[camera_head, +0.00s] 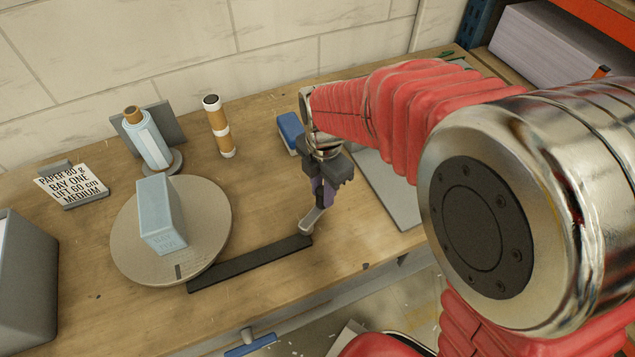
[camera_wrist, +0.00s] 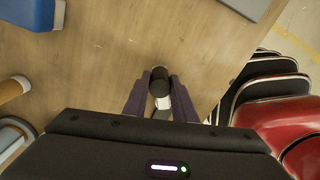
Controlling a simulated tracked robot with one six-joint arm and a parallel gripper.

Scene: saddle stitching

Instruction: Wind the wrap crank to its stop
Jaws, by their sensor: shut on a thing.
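My gripper (camera_head: 322,190) reaches down over the wooden bench and is shut on an upright crank handle. The handle's pale metal lower part (camera_head: 312,221) shows below the fingers, beside the right end of a long black bar (camera_head: 250,263). In the wrist view, the handle's black round top (camera_wrist: 159,82) sits between the two purple fingers of my gripper (camera_wrist: 160,92). The black bar runs left to the front edge of a round turntable (camera_head: 125,245), which has a dark mark at its front. A pale blue block (camera_head: 160,215) stands on the turntable. The joint of handle and bar is partly hidden.
A blue block (camera_head: 290,132) lies behind my gripper, and a grey plate (camera_head: 385,190) to its right. A blue bottle (camera_head: 146,138), a banded cylinder (camera_head: 218,128) and a sign (camera_head: 72,186) stand at the back left. A blue lever (camera_head: 250,345) projects below the front edge.

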